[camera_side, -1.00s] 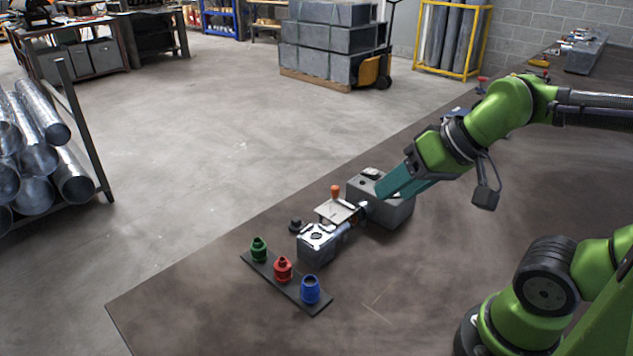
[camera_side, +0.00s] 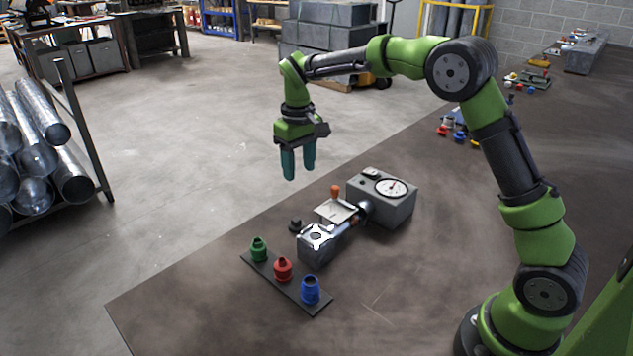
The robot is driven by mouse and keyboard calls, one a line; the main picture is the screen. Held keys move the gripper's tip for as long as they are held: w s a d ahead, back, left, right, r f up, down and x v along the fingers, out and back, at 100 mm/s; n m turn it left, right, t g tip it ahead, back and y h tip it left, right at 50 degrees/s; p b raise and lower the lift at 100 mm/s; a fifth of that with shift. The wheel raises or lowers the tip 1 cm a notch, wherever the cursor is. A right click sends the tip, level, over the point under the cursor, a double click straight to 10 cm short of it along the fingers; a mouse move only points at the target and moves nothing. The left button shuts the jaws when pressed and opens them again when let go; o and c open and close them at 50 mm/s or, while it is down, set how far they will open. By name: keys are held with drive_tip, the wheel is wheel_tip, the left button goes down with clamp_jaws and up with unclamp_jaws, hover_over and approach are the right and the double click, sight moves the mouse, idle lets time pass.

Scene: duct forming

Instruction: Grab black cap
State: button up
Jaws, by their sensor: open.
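A small black cap (camera_side: 295,225) sits on the dark table behind the metal block, at the left end of the fixture. My gripper (camera_side: 298,172) has two teal fingers pointing down. It is open and empty, held in the air above the cap in the picture and apart from it. The fingers show a narrow gap between them.
A black strip (camera_side: 272,276) in front holds a green cap (camera_side: 259,249), a red cap (camera_side: 283,269) and a blue cap (camera_side: 310,289). A metal clamp block (camera_side: 317,243), an orange-knobbed lever (camera_side: 336,194) and a grey gauge box (camera_side: 381,198) stand to the right. The front table area is clear.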

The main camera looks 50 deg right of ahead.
drive_tip(key=r, duration=0.2)
hover_over(298, 220)
drive_tip(key=shift+n, duration=0.3)
drive_tip(key=f, duration=1.1)
drive_tip(key=shift+s+f, duration=0.15)
drive_tip(key=shift+s, duration=0.15)
drive_tip(key=shift+w+f, duration=0.15)
drive_tip(key=shift+f, duration=1.35)
drive_tip(key=shift+w+f, duration=0.1)
drive_tip(key=shift+f, duration=1.4)
drive_tip(key=shift+c, duration=0.3)
clamp_jaws()
